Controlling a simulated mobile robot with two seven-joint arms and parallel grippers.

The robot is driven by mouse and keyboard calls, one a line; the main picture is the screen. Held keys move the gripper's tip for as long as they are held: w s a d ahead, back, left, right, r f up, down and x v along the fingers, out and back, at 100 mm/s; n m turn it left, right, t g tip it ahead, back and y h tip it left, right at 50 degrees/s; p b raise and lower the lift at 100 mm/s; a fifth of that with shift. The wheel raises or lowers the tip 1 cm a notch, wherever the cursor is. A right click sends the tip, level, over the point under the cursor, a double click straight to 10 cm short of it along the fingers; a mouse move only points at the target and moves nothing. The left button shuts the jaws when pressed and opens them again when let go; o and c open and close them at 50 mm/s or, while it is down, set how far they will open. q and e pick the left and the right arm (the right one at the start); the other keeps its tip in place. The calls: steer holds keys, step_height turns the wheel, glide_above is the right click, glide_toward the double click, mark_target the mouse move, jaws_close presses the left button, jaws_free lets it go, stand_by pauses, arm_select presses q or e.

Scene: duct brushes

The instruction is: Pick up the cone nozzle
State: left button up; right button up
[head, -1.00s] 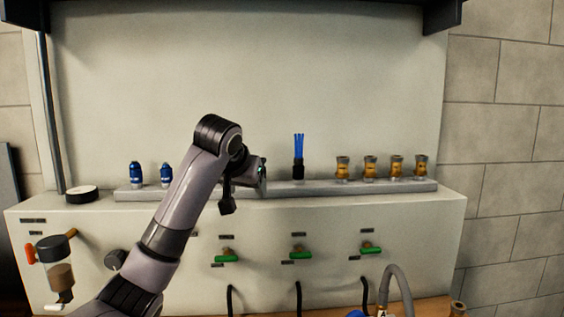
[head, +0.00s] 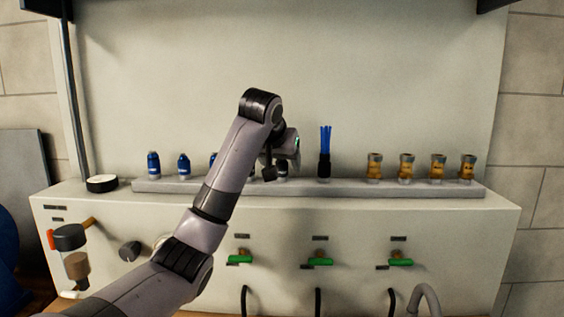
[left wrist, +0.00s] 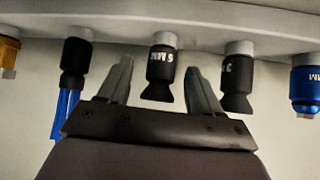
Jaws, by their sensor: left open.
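My left gripper (head: 287,150) is in front of the ledge, just left of the blue-bristled brush in the head view. In the left wrist view its two fingers (left wrist: 158,66) are apart, with a black flared nozzle (left wrist: 160,75) with white lettering showing between them. I cannot tell whether they touch it. A similar black flared nozzle (left wrist: 238,75) stands to the right of the fingers there. Which one is the cone nozzle is not clear from the lettering. In the head view my arm hides much of this stretch of ledge. My right gripper is out of view.
The grey ledge (head: 400,189) also holds the blue-bristled brush (head: 325,150), several gold nozzles (head: 406,166) at right and blue nozzles (head: 153,164) at left. A black-and-white round piece (head: 102,183) sits at the left. Green-handled valves (head: 320,261) are on the front panel below.

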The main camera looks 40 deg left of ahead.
arm_select(q)
steer(key=shift+w+a+f, duration=0.15)
steer(key=shift+w+f, duration=0.1)
steer(key=shift+f, duration=0.05)
steer(key=c, duration=1)
steer(key=shift+c, duration=0.2)
steer(key=shift+r, duration=0.15)
step_height(320, 180, up, 20)
steer(key=shift+f, duration=0.1)
